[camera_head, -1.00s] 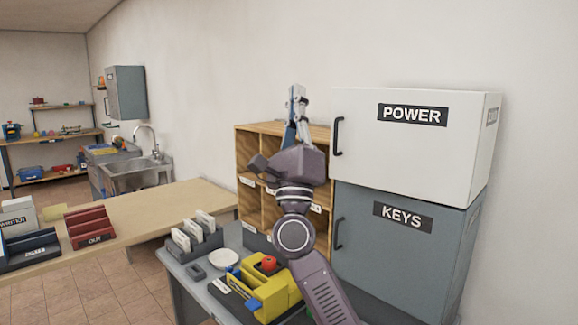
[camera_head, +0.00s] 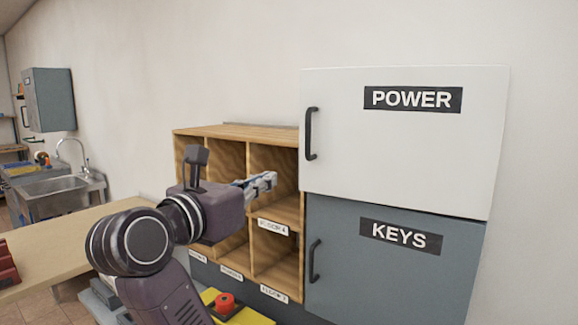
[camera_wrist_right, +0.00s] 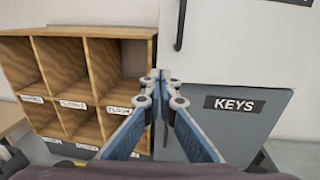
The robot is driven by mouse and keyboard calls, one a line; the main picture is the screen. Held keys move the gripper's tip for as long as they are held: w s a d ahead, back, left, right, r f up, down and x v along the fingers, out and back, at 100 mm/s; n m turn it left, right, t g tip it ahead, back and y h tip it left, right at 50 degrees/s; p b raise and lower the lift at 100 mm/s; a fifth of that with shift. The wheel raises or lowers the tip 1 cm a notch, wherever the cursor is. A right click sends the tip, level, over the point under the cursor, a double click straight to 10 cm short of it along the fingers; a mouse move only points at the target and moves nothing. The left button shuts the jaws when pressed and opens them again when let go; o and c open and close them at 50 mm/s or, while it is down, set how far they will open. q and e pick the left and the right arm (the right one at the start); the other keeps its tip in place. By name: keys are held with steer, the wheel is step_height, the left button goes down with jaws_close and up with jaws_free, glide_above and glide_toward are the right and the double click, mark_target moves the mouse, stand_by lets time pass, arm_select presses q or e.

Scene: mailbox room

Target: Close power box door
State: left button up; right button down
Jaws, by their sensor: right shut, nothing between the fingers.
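The white power box door (camera_head: 400,150), labelled POWER and with a black handle (camera_head: 311,134) at its left edge, looks shut and flush in the head view. Its lower left part and handle (camera_wrist_right: 181,22) show at the top of the right wrist view. My right gripper (camera_head: 272,179) is shut and empty, in front of the wooden shelf and left of the power box, below its handle's height. In the right wrist view, its fingertips (camera_wrist_right: 158,76) meet near the shelf's right edge. My left gripper is in neither view.
The grey KEYS box (camera_head: 390,255) sits directly under the power box. A wooden pigeonhole shelf (camera_head: 240,133) stands left of both. A yellow item with a red button (camera_head: 225,303) is below, and a sink (camera_head: 62,187) is far left.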

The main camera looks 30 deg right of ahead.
mark_target(303, 162)
steer(key=p+x, duration=0.3)
steer(key=x, duration=0.8)
steer(key=shift+d+p, duration=0.25)
steer(key=shift+p, duration=0.05)
steer(key=shift+w+d+f, duration=0.15)
steer(key=shift+w, duration=0.05)
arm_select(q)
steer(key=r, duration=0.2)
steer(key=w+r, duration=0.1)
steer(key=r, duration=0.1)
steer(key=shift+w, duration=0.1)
arm_select(e)
steer(key=shift+w+d+g+b, duration=0.25)
steer(key=shift+d+g+b, duration=0.05)
steer(key=shift+d+b, duration=0.1)
steer(key=w+d+g, duration=0.1)
steer(key=w+d+m+h, duration=0.1)
steer(key=d, duration=0.1)
steer(key=shift+m+g, duration=0.3)
steer(key=shift+g, duration=0.1)
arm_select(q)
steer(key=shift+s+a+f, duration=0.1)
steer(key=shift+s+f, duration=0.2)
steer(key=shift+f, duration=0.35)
arm_select(e)
steer(key=shift+r, duration=0.2)
